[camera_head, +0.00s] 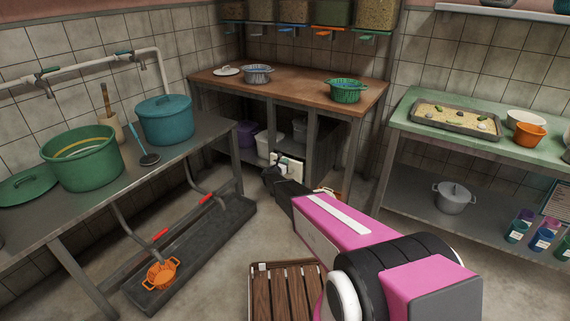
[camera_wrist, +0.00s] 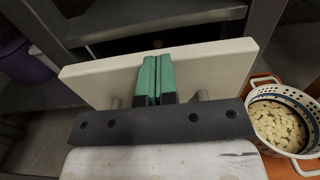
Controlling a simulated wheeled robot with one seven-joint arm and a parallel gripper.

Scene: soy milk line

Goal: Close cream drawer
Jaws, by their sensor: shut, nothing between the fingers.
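The cream drawer front (camera_wrist: 215,68) spans the middle of the wrist view, slightly tilted in the picture. A dark space shows behind its top edge, below a grey frame. In the head view the cream drawer (camera_head: 294,169) shows under the brown-topped table, partly hidden by my arm. My gripper (camera_wrist: 155,72) has its green fingertips together, with nothing between them. They lie in front of the middle of the panel; I cannot tell whether they touch it. Two short grey posts show between the panel and my dark gripper base.
A white strainer basket (camera_wrist: 262,97) with pale pieces stands right of the drawer, by an orange pot (camera_wrist: 284,168). A purple container (camera_wrist: 22,62) is at left. The brown table (camera_head: 300,88) stands above. A wooden slatted stand (camera_head: 285,290) is on the floor.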

